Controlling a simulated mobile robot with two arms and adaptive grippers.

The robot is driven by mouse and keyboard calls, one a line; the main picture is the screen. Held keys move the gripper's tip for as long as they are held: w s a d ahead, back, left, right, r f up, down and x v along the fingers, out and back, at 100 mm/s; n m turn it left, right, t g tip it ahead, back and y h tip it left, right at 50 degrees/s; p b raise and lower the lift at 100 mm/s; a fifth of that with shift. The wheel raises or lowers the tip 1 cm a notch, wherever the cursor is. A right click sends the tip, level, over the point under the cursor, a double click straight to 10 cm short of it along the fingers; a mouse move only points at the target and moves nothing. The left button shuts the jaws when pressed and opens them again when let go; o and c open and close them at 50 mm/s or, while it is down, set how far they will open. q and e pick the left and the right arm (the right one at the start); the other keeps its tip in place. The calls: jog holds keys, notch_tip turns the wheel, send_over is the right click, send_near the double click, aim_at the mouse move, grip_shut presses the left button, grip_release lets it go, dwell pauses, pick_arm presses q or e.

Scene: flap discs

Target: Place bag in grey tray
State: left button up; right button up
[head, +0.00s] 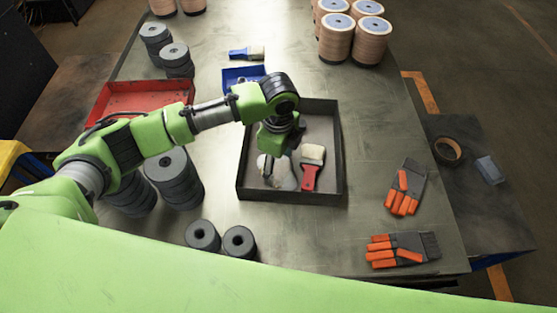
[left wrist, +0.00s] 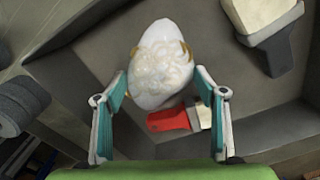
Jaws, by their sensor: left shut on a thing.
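The bag (head: 285,176) is a small whitish, translucent pouch. It is inside the grey tray (head: 341,150), toward its front left. My left gripper (head: 275,163) reaches down into the tray and is shut on the bag. In the left wrist view the bag (left wrist: 160,62) sits at the two fingertips, with the tray floor behind it. I cannot tell whether the bag touches the floor. My right gripper is not in view.
A red-handled brush (head: 311,168) lies in the grey tray, right of the bag. A red tray (head: 140,95) and blue tray (head: 230,82) stand left and behind. Dark disc stacks (head: 176,178) stand left. Gloves (head: 405,188) lie right, with clear table between.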

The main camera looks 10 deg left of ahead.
aim_at(279, 164)
pick_arm(q)
jog(key=o, duration=1.3)
jog(key=shift+r+b, duration=1.25)
jog(key=shift+r, duration=4.8)
